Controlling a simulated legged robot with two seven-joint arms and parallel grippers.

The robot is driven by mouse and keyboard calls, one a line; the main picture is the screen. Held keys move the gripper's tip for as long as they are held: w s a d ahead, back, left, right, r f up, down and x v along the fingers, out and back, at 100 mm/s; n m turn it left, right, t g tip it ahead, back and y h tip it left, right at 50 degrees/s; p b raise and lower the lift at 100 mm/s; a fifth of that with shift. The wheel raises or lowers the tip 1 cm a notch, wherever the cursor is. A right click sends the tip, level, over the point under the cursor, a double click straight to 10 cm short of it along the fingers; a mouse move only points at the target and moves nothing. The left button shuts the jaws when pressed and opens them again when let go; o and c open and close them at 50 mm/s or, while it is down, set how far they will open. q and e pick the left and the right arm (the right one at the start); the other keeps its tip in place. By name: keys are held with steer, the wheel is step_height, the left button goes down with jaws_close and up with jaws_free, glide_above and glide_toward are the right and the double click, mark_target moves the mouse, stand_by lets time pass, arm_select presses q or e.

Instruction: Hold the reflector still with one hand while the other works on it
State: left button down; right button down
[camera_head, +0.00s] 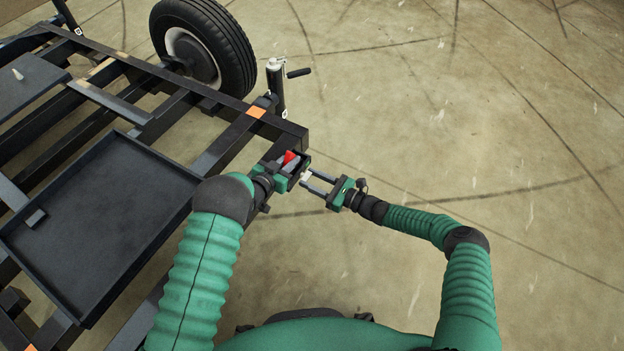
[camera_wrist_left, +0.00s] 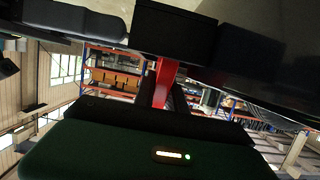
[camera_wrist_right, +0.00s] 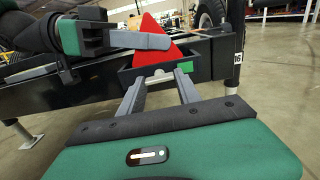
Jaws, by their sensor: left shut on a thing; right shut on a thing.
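The red triangular reflector (camera_head: 289,157) is at the near corner of the dark trailer frame. In the right wrist view the reflector (camera_wrist_right: 150,37) stands point-up above a dark, box-like bracket (camera_wrist_right: 190,66). My left gripper (camera_head: 287,169) is shut on the reflector; its grey finger crosses the front of the red face. The reflector shows edge-on as a red strip (camera_wrist_left: 165,82) between the left fingers in the left wrist view. My right gripper (camera_wrist_right: 159,78) is shut on a small pale piece (camera_wrist_right: 158,77), just below the reflector and close to the bracket. The piece's exact shape is unclear.
The trailer frame (camera_head: 187,88) with a shallow dark tray (camera_head: 95,225) fills the left. A wheel (camera_head: 205,48) and a jack with a crank (camera_head: 276,85) stand behind the corner. Open concrete floor lies right.

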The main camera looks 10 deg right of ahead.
steer(key=m, duration=0.7)
steer(key=shift+d+f, duration=0.1)
steer(key=shift+d, duration=0.1)
steer(key=m, duration=0.4)
steer(key=shift+m, duration=1.9)
steer(key=shift+d, duration=0.1)
steer(key=c, duration=1)
jaws_free()
arm_select(q)
steer(key=shift+d, duration=0.1)
arm_select(e)
steer(key=shift+o, duration=0.8)
